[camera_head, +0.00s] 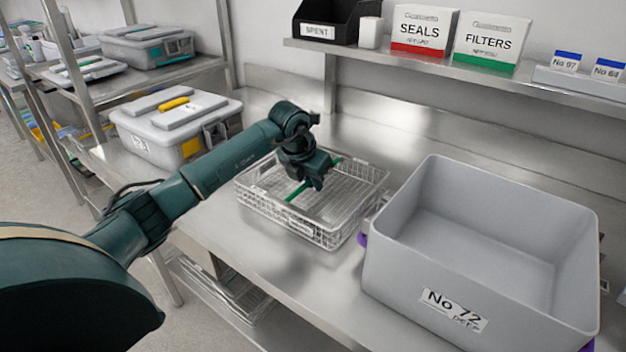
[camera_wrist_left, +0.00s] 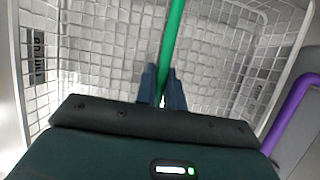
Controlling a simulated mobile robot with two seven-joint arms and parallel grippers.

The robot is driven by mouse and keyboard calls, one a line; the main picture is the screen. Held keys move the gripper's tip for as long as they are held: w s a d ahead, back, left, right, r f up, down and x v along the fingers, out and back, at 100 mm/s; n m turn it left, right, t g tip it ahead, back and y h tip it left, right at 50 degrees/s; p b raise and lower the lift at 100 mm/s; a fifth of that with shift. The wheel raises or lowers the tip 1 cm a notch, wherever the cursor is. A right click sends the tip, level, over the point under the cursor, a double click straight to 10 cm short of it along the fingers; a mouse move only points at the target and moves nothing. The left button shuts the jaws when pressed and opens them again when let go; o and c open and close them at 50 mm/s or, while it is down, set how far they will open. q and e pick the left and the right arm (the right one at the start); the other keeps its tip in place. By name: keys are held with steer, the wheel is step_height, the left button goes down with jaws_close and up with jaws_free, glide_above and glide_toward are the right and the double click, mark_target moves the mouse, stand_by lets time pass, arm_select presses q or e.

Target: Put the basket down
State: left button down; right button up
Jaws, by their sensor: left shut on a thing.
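The wire basket (camera_head: 335,232) is at the middle of the steel bench in the head view, upright and looking empty. A green handle bar (camera_head: 297,192) crosses it. My left gripper (camera_head: 318,183) is over the basket and shut on the green handle. In the left wrist view the basket's mesh (camera_wrist_left: 110,60) fills the frame, and the green bar (camera_wrist_left: 173,45) runs between the fingers of my left gripper (camera_wrist_left: 163,85). I cannot tell whether the basket's base touches the bench. My right gripper is not in view.
A large grey bin (camera_head: 388,262) labelled No 72 stands close to the basket's right; a purple part (camera_wrist_left: 292,108) is beside it. A grey case (camera_head: 150,140) stands to the left. A shelf (camera_head: 400,64) with boxes runs behind. Bare bench (camera_head: 240,235) lies in front-left.

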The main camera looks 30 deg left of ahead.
arm_select(q)
steer(key=shift+f, duration=0.1)
steer(key=c, duration=1.5)
jaws_free()
steer(key=shift+r, duration=0.2)
steer(key=v, duration=1.2)
